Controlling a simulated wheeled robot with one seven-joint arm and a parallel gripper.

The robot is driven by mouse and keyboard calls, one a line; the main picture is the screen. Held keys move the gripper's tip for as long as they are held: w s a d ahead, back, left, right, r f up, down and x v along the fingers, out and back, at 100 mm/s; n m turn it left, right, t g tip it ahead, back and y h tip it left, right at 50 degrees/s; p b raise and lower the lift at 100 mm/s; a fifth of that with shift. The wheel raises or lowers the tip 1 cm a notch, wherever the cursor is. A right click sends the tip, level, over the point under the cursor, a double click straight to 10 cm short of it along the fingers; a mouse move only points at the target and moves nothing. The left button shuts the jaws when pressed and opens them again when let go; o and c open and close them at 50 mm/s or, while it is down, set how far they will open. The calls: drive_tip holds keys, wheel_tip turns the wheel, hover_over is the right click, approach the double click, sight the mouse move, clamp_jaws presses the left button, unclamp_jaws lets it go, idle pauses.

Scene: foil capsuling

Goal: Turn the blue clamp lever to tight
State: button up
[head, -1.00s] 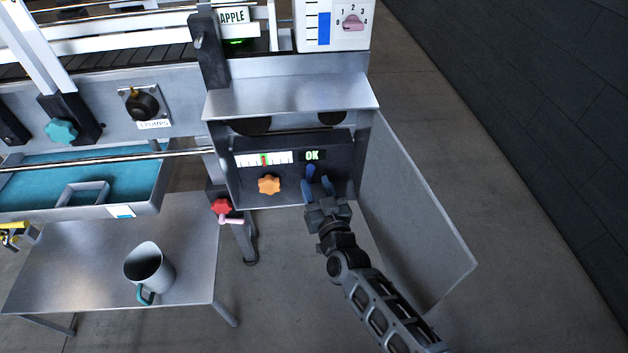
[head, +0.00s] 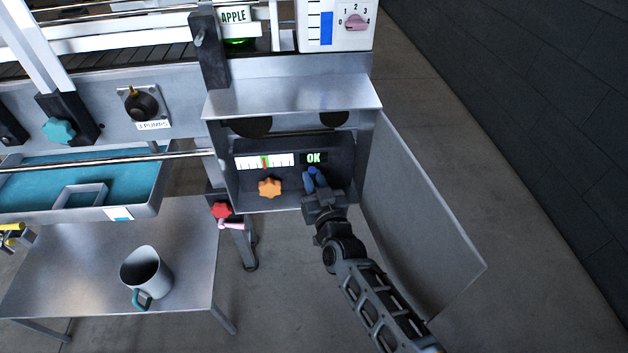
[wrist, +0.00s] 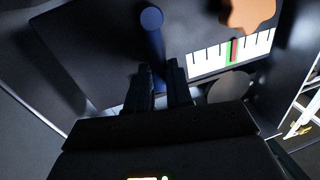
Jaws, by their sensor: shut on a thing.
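The blue clamp lever (head: 311,177) sits on the dark panel inside the open compartment, below the lit OK display (head: 314,158). In the wrist view the lever (wrist: 152,35) shows a round hub, with its arm running down between my fingers. My gripper (head: 318,192) reaches in from below right and is shut on the lever's arm. The wrist view shows the fingers (wrist: 160,85) on both sides of it. The lever's lower end is hidden by the gripper.
An orange knob (head: 269,188) is left of the lever under a white gauge (head: 264,161) with green and red marks. The open door (head: 420,215) stands close right of my arm. A shelf (head: 290,97) overhangs the compartment. A mug (head: 146,272) stands on the side table.

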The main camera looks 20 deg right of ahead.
clamp_jaws()
drive_tip(key=shift+f, duration=0.1)
